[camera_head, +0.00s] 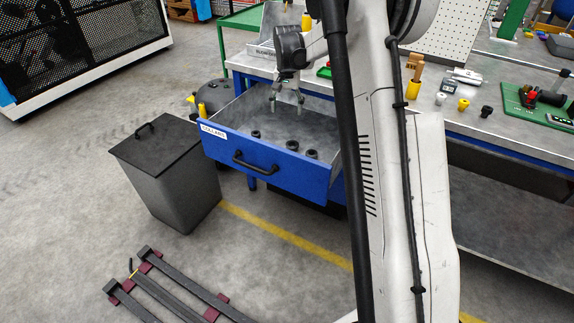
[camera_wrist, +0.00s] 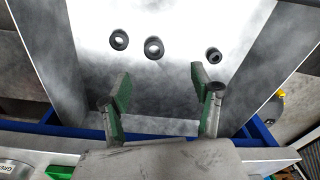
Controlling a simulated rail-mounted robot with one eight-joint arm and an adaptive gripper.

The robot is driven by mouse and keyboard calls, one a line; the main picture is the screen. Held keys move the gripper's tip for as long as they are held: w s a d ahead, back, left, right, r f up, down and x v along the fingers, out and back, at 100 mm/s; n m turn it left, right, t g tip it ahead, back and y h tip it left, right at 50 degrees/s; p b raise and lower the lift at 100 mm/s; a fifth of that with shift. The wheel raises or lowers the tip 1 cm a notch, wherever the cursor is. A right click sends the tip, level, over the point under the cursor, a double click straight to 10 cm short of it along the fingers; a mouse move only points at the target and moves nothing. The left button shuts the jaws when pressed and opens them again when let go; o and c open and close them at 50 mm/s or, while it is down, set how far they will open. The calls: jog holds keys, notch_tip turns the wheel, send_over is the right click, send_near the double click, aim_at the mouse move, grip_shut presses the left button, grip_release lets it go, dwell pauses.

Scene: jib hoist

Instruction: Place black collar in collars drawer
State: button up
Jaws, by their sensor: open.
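The collars drawer (camera_head: 262,179) is blue, labelled COLLARS, and stands pulled out with its grey floor showing. Several small black collars are in view: one (camera_head: 255,134) lies left of two others (camera_head: 294,145) (camera_head: 311,154). The wrist view shows three lying apart on the drawer floor (camera_wrist: 119,40) (camera_wrist: 154,47) (camera_wrist: 214,55). My gripper (camera_head: 287,105) is open over the back part of the drawer, fingers pointing down (camera_wrist: 158,80).
A workbench (camera_head: 520,149) runs behind and right, bearing a white (camera_head: 440,98), a yellow (camera_head: 463,104) and a black (camera_head: 486,111) small part and a green board (camera_head: 535,105). A lidded grey bin (camera_head: 172,180) stands left of the drawer. My arm hides the drawer's right side.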

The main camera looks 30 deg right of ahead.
jog(key=s+a+r+n+t, duration=0.2)
jog(key=s+a+r, duration=0.4)
jog(key=s+r, duration=0.25)
jog(key=s+a+r+n+t, duration=0.1)
jog(key=s+a+r+n, duration=0.1)
jog(key=s+a+r, duration=0.6)
jog(key=s+a+f+n+t, duration=0.1)
jog(key=s+a+f, duration=0.1)
jog(key=s, duration=0.9)
jog(key=s+a+f+n+t, duration=0.2)
jog(key=s+a, duration=0.2)
jog(key=s, duration=0.8)
jog(key=shift+a, duration=0.3)
notch_tip(320, 180, up, 4)
jog(key=p, duration=0.4)
